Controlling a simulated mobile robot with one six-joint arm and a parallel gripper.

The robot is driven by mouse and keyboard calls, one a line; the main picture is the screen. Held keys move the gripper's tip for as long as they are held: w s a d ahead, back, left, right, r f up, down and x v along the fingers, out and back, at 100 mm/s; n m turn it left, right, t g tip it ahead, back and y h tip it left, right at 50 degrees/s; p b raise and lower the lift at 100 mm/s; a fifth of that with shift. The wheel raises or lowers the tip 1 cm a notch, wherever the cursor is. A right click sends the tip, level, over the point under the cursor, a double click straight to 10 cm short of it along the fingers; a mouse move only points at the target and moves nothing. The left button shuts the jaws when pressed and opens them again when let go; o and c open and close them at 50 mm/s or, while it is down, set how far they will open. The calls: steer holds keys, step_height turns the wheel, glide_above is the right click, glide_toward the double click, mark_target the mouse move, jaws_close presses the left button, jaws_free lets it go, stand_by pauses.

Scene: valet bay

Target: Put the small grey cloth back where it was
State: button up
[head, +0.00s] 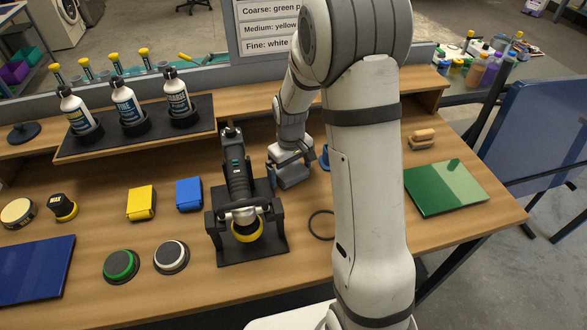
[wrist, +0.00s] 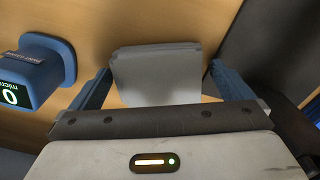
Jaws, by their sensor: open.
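The small grey cloth (wrist: 157,75) shows in the wrist view as a pale grey folded block between the two fingers of my gripper (wrist: 162,85). The fingers are apart, with a gap on each side of the cloth. In the head view my gripper (head: 291,174) is low over the bench, just right of the polisher stand. I cannot pick out the cloth there for sure; the gripper covers that spot. Whether the cloth rests on the bench I cannot tell.
A blue gauge (wrist: 45,72) with a lit display stands left of the gripper in the wrist view. The polisher (head: 237,175) sits in its black stand (head: 270,250). A thin dark ring (head: 321,226) marks the bench, partly behind my arm. A green panel (head: 447,188) lies right.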

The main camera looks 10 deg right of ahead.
mark_target(291, 171)
steer(key=shift+r, duration=0.1)
step_height(291, 171, up, 11)
steer(key=s+r+m+t, duration=0.1)
steer(key=s+r+m, duration=0.1)
steer(key=s, duration=0.9)
steer(key=s+d+r+m+t, duration=0.1)
steer(key=s+r, duration=0.4)
steer(key=s, duration=0.5)
steer(key=shift+s+r+m+t, duration=0.2)
steer(key=shift+s+m+t, duration=0.15)
steer(key=shift+m+t, duration=0.25)
